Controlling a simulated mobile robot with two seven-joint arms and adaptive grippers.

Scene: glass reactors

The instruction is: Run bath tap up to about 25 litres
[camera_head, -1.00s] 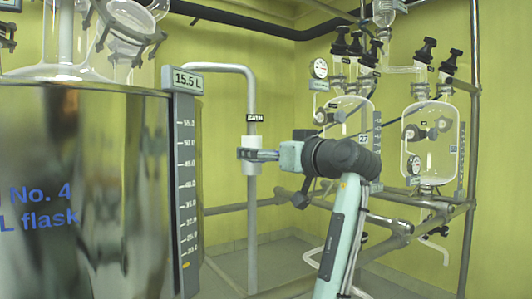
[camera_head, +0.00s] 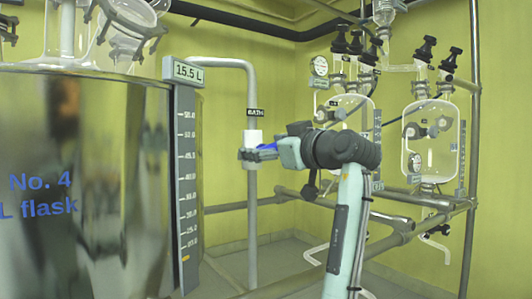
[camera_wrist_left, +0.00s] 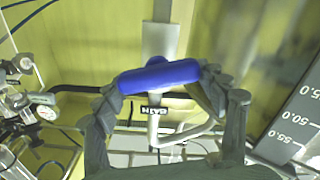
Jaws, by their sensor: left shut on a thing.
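The bath tap is on a grey standpipe (camera_head: 252,200) marked "BATH" (camera_head: 255,112). Its white body (camera_head: 254,136) shows just above my left gripper (camera_head: 258,154). The tap's blue handle (camera_head: 267,147) is partly hidden by the fingers. In the left wrist view, the blue handle (camera_wrist_left: 160,77) lies crosswise between the fingers of my left gripper (camera_wrist_left: 165,82), which is shut on it. The bath (camera_head: 110,170) is a large shiny metal vessel at left. Its readout (camera_head: 187,71) says 15.5 L above a vertical scale (camera_head: 186,170). My right gripper is not in view.
Glass reactors (camera_head: 432,140) with black-capped valves hang on a pipe frame (camera_head: 472,130) at right. A horizontal rail (camera_head: 400,238) runs below my left arm. Glassware (camera_head: 120,35) stands above the bath. Yellow-green walls close the room behind.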

